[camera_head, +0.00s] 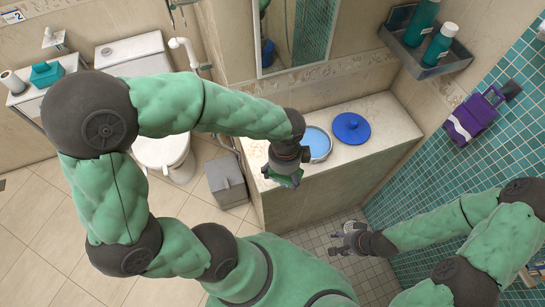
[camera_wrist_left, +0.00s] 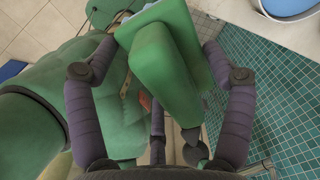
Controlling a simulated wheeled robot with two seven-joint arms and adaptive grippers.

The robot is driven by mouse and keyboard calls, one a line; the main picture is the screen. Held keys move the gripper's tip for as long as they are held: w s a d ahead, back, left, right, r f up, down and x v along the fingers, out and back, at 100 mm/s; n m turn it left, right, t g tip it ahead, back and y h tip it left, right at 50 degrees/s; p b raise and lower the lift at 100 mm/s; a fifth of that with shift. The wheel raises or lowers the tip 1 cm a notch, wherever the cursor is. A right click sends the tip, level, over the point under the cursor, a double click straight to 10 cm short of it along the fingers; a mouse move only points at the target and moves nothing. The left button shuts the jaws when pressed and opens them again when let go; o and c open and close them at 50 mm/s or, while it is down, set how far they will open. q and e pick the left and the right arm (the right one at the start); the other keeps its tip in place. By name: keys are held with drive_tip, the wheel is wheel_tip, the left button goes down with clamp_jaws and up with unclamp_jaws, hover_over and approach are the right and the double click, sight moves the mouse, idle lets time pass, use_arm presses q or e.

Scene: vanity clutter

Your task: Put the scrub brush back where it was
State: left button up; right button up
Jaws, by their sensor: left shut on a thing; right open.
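My left gripper (camera_head: 284,172) is shut on a green scrub brush. The brush (camera_head: 291,181) shows only in part below the fingers in the head view, off the front edge of the counter. My right gripper (camera_head: 349,240) is open and empty, low over the tiled floor right of the counter front.
The stone counter (camera_head: 385,112) holds a round dish with a light blue inside (camera_head: 318,142) and a blue lid (camera_head: 351,128). A wall shelf (camera_head: 412,53) holds green bottles. A purple bottle (camera_head: 476,115) hangs on the tiled wall. A grey bin (camera_head: 226,181) stands left of the counter.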

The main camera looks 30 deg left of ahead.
use_arm(q)
drive_tip(key=w+a+f, duration=0.2)
drive_tip(key=a, duration=0.1)
drive_tip(key=w+a, duration=0.1)
drive_tip(key=shift+w+a+f+b, duration=0.2)
drive_tip(key=shift+w+f+b, duration=0.1)
drive_tip(key=shift+w+f, duration=0.1)
drive_tip(key=w+a+f, duration=0.2)
drive_tip(key=f, duration=0.1)
drive_tip(key=w+a+f+b, duration=0.1)
drive_tip(key=f, duration=0.1)
drive_tip(key=shift+w+a+f, duration=0.15)
drive_tip(key=shift+a, duration=0.2)
drive_tip(key=f, duration=0.2)
drive_tip(key=f+b, duration=0.1)
drive_tip(key=f, duration=0.1)
drive_tip(key=shift+w+a, duration=0.25)
drive_tip(key=shift+a, duration=0.05)
drive_tip(key=shift+r, duration=0.1)
drive_tip(key=o, duration=0.9)
wheel_tip(320, 180, up, 12)
drive_tip(key=p, duration=0.2)
